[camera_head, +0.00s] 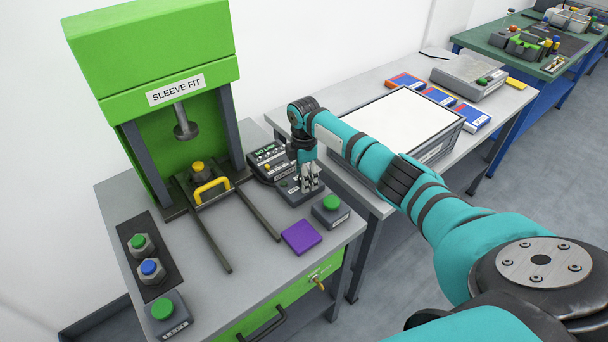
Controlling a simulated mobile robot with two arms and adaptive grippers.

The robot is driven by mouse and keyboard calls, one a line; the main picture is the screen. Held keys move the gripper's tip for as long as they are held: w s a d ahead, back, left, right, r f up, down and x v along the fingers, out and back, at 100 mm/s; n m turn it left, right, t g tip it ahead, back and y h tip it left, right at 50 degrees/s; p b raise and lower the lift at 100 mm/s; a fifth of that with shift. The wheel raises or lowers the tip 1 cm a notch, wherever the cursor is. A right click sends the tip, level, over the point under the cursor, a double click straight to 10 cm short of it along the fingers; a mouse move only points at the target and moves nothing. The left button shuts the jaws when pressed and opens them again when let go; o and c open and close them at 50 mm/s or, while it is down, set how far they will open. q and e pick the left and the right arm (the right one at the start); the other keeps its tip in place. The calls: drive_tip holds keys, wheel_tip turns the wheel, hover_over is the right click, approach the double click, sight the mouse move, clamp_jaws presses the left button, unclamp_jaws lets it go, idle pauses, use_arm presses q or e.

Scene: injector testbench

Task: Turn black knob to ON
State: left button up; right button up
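My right arm comes in from the right and my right gripper (311,189) points down over a small dark control box (290,193) on the grey bench. A black knob cannot be made out; the gripper covers part of that box. The fingertips are at or just above the box top; whether they touch or hold anything is too small to tell. Beside the box is a dark panel (262,168) with a lit display that seems to read "NO LINK". My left gripper is not in view.
The green SLEEVE FIT press (160,60) stands at the left, with a yellow handle (211,189) on its slide. A green-button box (331,210) and a purple block (301,237) sit close to the gripper. A white-topped tray (436,150) lies under my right arm.

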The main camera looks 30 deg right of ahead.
drive_tip(key=c, duration=1.1)
drive_tip(key=shift+r+m+p, duration=0.15)
drive_tip(key=shift+m+p, duration=0.85)
drive_tip(key=shift+m, duration=0.3)
drive_tip(key=m+p, duration=0.2)
drive_tip(key=m, duration=0.3)
drive_tip(key=shift+w+p, duration=0.2)
drive_tip(key=shift+p, duration=0.15)
drive_tip(key=m+p, duration=0.1)
drive_tip(key=m, duration=0.2)
drive_tip(key=m+p, duration=0.1)
drive_tip(key=m, duration=0.1)
drive_tip(key=shift+d+m, duration=0.2)
drive_tip(key=shift+m, duration=0.2)
drive_tip(key=shift+d+m+p, duration=0.1)
drive_tip(key=shift+m+p, duration=0.4)
drive_tip(key=shift+m, duration=1.7)
drive_tip(key=shift+w, duration=0.1)
